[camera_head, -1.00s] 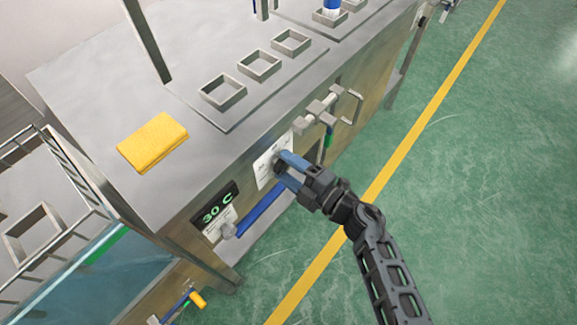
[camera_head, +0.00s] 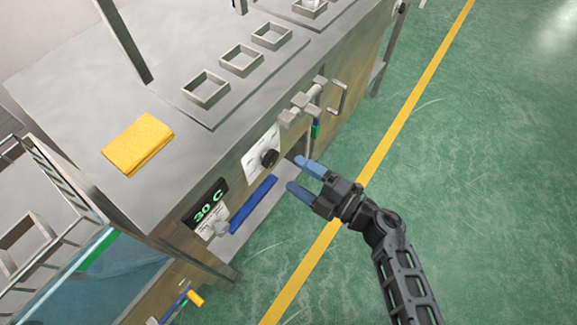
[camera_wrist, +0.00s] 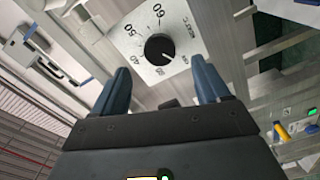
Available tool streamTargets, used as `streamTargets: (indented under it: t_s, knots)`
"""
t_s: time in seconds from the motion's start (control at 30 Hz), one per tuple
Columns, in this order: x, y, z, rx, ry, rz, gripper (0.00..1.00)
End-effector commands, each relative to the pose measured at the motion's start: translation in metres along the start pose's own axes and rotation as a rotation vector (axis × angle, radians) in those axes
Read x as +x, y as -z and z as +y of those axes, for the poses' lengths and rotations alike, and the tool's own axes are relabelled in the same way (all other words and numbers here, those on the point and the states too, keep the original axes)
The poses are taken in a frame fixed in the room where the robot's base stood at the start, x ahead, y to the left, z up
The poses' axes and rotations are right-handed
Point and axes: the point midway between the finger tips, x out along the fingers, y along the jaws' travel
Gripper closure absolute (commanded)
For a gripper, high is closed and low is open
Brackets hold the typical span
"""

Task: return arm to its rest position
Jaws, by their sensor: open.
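My gripper (camera_head: 298,176) is open and empty, with two blue fingers pointing left toward the front of the metal bench. The black knob (camera_head: 269,158) on its white dial plate (camera_head: 251,166) is just beyond the fingertips, apart from them. In the wrist view the knob (camera_wrist: 159,48) sits between and ahead of the two spread fingers (camera_wrist: 163,85), on a plate with printed numbers. My arm reaches in from the lower right over the green floor.
A display (camera_head: 205,207) reads 30 C beside a blue bar handle (camera_head: 253,204). Metal valve fittings (camera_head: 310,103) stick out right of the dial. A yellow cloth (camera_head: 138,144) and square holders (camera_head: 206,89) are on the bench top. Green floor (camera_head: 480,160) is open at the right.

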Motion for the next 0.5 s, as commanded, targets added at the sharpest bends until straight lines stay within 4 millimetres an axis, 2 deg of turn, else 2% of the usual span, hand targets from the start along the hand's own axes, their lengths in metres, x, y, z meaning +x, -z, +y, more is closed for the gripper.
streamTargets:
  t_s: [0.13, 0.5]
  knots:
    - [-0.0078, -0.0002, 0.0004, -0.001, 0.000, 0.000, 0.25]
    - [-0.0081, -0.0001, 0.0002, -0.001, 0.000, 0.000, 0.25]
